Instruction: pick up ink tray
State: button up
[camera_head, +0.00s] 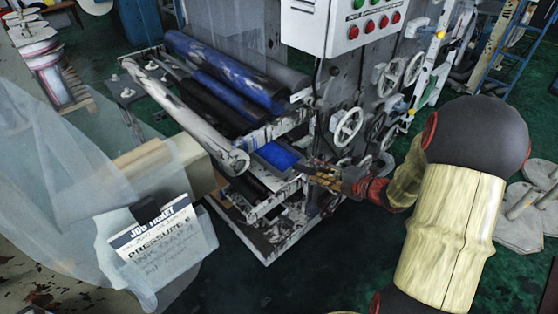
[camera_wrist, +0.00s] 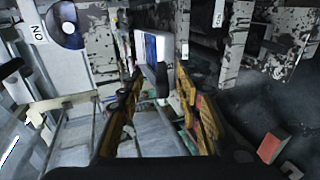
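The ink tray (camera_head: 277,157) is a small rectangular tray with bright blue ink, seated in the front end of the printing machine below the rollers. In the wrist view the tray (camera_wrist: 151,46) shows a pale rim, a blue inside and a dark block at its near end. My gripper (camera_head: 316,171) reaches in from the right, close to the tray's right edge. In the wrist view its two yellow-black fingers (camera_wrist: 160,75) stand apart on either side of the dark block. A gap shows beside the right finger; contact at the left one is unclear.
Blue and dark rollers (camera_head: 228,77) lie behind the tray. Handwheels (camera_head: 348,125) and a control box (camera_head: 362,22) stand on the machine's side near my arm. A translucent sheet with a job ticket (camera_head: 155,232) hangs at front left. The green floor in front is clear.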

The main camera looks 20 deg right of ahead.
aim_at(309, 169)
jog(key=b+x, duration=0.1)
jog(key=x, duration=0.2)
jog(key=shift+w+a+f+b, duration=0.2)
jog(key=shift+a+f+b, duration=0.05)
jog(key=shift+f+b, duration=0.1)
jog(key=shift+w, duration=0.3)
jog(key=shift+c, duration=0.6)
jog(key=c, duration=0.7)
grip_shut()
